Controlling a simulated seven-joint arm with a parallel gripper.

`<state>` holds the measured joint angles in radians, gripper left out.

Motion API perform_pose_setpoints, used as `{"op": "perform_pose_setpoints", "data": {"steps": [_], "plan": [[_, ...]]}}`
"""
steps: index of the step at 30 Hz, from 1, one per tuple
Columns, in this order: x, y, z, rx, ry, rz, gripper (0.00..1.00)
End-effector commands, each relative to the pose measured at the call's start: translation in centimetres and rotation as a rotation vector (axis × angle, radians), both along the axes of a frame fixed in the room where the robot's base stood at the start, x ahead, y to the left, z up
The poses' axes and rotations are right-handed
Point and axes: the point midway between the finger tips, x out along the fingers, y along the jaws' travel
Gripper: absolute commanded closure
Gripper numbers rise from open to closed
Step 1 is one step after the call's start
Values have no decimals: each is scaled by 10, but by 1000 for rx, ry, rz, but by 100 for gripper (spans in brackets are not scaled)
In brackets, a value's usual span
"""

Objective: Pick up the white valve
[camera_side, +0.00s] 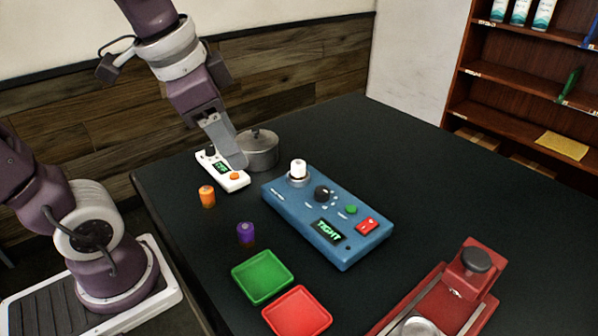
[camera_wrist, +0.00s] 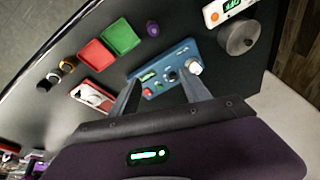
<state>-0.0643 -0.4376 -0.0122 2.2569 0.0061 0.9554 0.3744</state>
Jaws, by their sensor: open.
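The white valve (camera_side: 298,167) stands upright on the far left corner of a blue control box (camera_side: 335,250) whose display reads TIGHT. In the wrist view the valve (camera_wrist: 194,68) is at the box's right end, just beyond the right finger. My gripper (camera_side: 230,155) is open and empty, raised over the table left of the valve, in front of the grey lidded pot. In the wrist view the gripper (camera_wrist: 160,92) shows its two fingers spread apart, with part of the blue box visible between them. The gripper is apart from the valve.
A white meter (camera_side: 232,180) and a grey lidded pot (camera_side: 260,150) stand near my gripper. An orange cylinder (camera_side: 207,196), purple cylinder (camera_side: 246,233), green tray (camera_side: 262,277) and red tray (camera_side: 297,313) lie nearer. A red device (camera_side: 450,300) is at front right. The table's back right is clear.

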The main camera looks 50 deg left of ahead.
Motion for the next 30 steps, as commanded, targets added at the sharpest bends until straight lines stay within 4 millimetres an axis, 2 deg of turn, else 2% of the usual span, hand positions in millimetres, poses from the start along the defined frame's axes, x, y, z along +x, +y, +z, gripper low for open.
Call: {"op": "perform_pose_setpoints", "data": {"steps": [1,3,6,10,12,15,20,27,30], "plan": [[32,8,-1,44,63,-104,45],[75,21,-8,99,146,-293,45],[130,43,-33,140,247,-546,45],[175,66,-70,149,323,-795,45],[187,73,-84,146,343,-876,45],[194,77,-96,143,354,-931,45],[194,78,-117,143,356,-937,45],[193,79,-159,144,355,-936,45],[194,79,-164,145,353,-935,45]]}}
